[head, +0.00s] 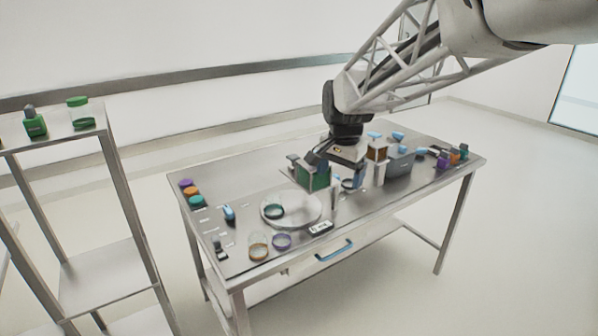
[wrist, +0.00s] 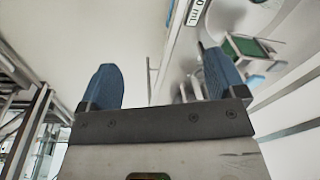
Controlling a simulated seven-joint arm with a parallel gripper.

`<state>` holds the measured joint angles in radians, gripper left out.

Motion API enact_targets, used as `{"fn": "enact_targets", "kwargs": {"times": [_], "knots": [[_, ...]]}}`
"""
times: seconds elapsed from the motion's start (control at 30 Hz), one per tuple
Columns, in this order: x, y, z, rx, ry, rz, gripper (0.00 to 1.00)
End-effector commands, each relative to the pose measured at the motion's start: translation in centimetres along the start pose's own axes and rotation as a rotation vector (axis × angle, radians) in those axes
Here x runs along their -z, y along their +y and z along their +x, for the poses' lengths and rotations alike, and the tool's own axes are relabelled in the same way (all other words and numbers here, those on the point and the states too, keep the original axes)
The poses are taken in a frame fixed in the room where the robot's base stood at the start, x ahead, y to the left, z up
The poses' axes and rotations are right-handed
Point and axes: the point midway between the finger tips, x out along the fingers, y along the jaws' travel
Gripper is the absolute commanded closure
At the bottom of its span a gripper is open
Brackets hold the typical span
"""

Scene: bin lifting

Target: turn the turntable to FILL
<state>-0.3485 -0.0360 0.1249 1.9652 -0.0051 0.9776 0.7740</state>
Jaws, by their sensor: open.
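The turntable (head: 304,211) is a pale round disc on the left half of the steel table in the head view. A clear jar with a dark green ring (head: 274,211) stands on its left side. I cannot read any FILL mark. My gripper (head: 337,174) is over the table, to the right of and behind the turntable, apart from it. In the wrist view my gripper (wrist: 162,78) shows two blue fingers spread wide with nothing between them. A pale curved surface at the upper right of that view may be the turntable; I cannot tell.
A green-faced block (head: 313,178) stands close by my gripper. A grey bin (head: 399,163) is to the right. Jars with orange (head: 258,247) and purple rings (head: 282,242) and a small display (head: 321,228) are in front. A shelf rack (head: 100,130) stands left.

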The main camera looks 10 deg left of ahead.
Motion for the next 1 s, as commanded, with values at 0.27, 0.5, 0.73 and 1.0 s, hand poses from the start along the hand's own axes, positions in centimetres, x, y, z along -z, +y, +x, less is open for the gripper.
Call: {"fn": "enact_targets", "kwargs": {"times": [0.27,0.5,0.73,1.0], "knots": [[1.2,-7.9,3.0,-0.013,-0.022,0.067,0.11],[1.4,-14.7,6.1,-0.026,-0.036,0.13,0.11],[0.8,-21.2,9.5,-0.039,-0.048,0.189,0.11],[-0.8,-28.6,14.1,-0.058,-0.059,0.259,0.11]]}}
